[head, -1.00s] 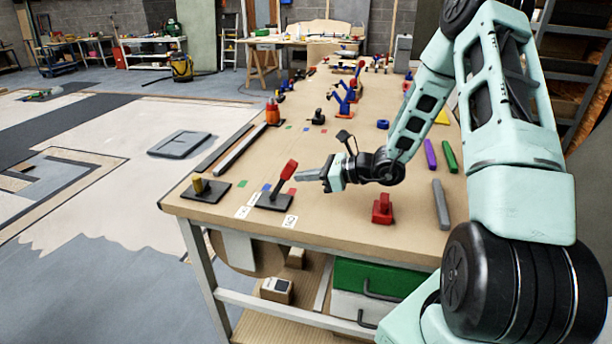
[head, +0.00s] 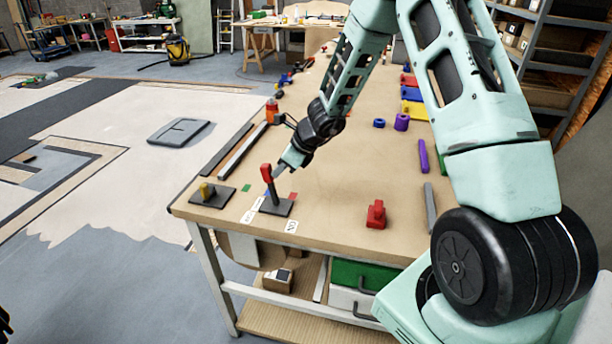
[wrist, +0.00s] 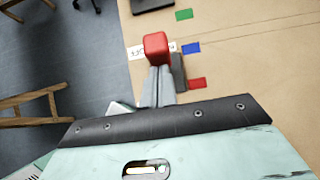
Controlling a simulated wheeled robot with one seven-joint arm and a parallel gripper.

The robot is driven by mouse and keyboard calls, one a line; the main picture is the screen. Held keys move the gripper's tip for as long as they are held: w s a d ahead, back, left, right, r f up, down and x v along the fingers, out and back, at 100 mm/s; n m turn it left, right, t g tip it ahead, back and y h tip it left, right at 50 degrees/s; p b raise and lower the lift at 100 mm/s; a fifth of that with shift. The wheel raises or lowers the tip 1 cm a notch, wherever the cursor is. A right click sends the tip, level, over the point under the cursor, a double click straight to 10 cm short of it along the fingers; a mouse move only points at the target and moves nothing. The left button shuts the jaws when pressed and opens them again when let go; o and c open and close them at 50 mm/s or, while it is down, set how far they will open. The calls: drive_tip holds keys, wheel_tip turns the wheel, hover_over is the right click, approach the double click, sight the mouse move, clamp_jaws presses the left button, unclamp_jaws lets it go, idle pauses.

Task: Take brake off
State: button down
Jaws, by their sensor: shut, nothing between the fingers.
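The brake lever (head: 266,173) has a red grip on a dark stem and rises from a dark base plate (head: 284,210) near the table's front left corner. It stands nearly upright, leaning slightly left. White labels lie beside the base, one at its left (head: 249,215) and one in front (head: 291,226). My gripper (head: 277,174) is shut and empty, its tips close against the right side of the lever. In the wrist view the red grip (wrist: 156,45) is just beyond my shut fingertips (wrist: 158,72), partly covering a white label; contact is hard to tell.
A red block-like piece (head: 376,213) stands to the right. Grey bars (head: 243,150) lie behind, with an orange-red item (head: 272,110) beyond. The tabletop between lever and red piece is clear.

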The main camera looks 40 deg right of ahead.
sight(267, 165)
drive_tip(key=shift+w+a, duration=1.1)
drive_tip(key=shift+w, duration=0.3)
drive_tip(key=shift+w+a, duration=0.1)
